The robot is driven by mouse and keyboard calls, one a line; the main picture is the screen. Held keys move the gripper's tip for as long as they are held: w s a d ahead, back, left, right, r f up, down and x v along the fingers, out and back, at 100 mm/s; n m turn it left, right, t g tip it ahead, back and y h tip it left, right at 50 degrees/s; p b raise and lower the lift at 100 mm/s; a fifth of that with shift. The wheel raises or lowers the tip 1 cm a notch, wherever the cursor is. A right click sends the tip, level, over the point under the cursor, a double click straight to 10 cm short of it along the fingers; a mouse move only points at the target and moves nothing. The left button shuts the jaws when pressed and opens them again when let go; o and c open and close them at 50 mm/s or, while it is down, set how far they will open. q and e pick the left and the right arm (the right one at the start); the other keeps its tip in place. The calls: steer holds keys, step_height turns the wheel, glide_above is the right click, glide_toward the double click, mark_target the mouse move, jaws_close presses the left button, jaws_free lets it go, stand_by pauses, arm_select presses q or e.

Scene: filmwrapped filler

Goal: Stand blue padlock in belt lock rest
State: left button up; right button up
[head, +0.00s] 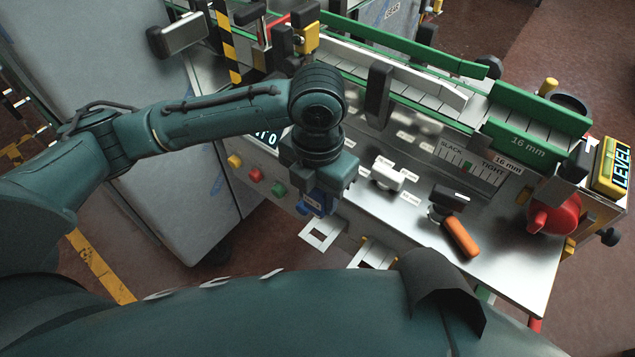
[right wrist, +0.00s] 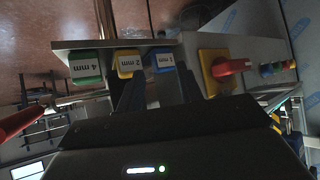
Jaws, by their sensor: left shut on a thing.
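My left gripper (head: 318,192) points down at the near edge of the metal console in the head view. It is shut on a small blue thing with a pale label, which looks like the blue padlock (head: 313,203); the fingers hide much of it. Below it is a white slotted plate (head: 318,236) at the console's front edge; I cannot tell whether this is the belt lock rest. My right gripper (right wrist: 160,88) shows in the right wrist view with its fingers apart, in front of blue 1 mm (right wrist: 164,63), yellow 2 mm (right wrist: 127,63) and green 4 mm (right wrist: 86,70) blocks.
Green conveyor rails (head: 535,110) run behind. Coloured buttons (head: 253,175) line the front left. A red switch on a yellow plate (right wrist: 216,84) shows in the right wrist view.

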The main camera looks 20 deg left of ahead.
mark_target(318, 218)
arm_select(q)
steer(key=shift+d, duration=0.1)
arm_select(e)
steer(key=shift+s+d+f, duration=0.1)
steer(key=shift+s+d, duration=0.1)
steer(key=shift+s, duration=0.05)
